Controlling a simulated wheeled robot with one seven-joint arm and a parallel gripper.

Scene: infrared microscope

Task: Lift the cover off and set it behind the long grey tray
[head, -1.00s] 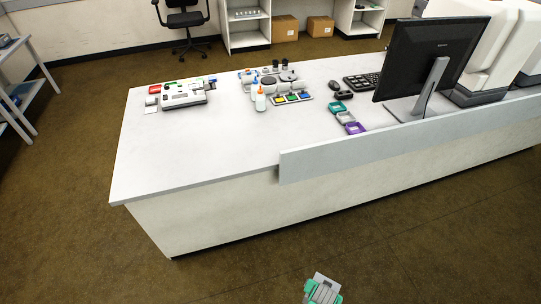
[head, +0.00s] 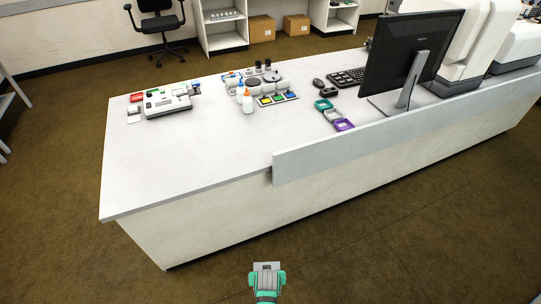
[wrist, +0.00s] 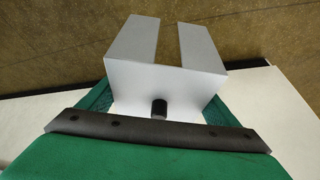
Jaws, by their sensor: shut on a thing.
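My gripper (head: 267,278), green with dark parts, is low at the bottom middle of the head view, in front of the desk and over the floor. It is shut on a pale grey-white cover (wrist: 150,78), a slotted, boxy piece with a black knob. The cover also shows as a small pale patch (head: 267,266) at the gripper's tip in the head view. The fingertips are mostly hidden. A long grey tray (head: 262,102) with yellow, green and blue pieces lies on the desk (head: 190,155); I take it for the task's tray.
White bottles (head: 247,105) stand just left of the tray. A grey device (head: 167,105) sits at the far left of the desk. Teal, grey and purple trays (head: 333,115), a keyboard (head: 345,77) and a monitor (head: 410,55) are right. A raised panel (head: 330,155) edges the near right side.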

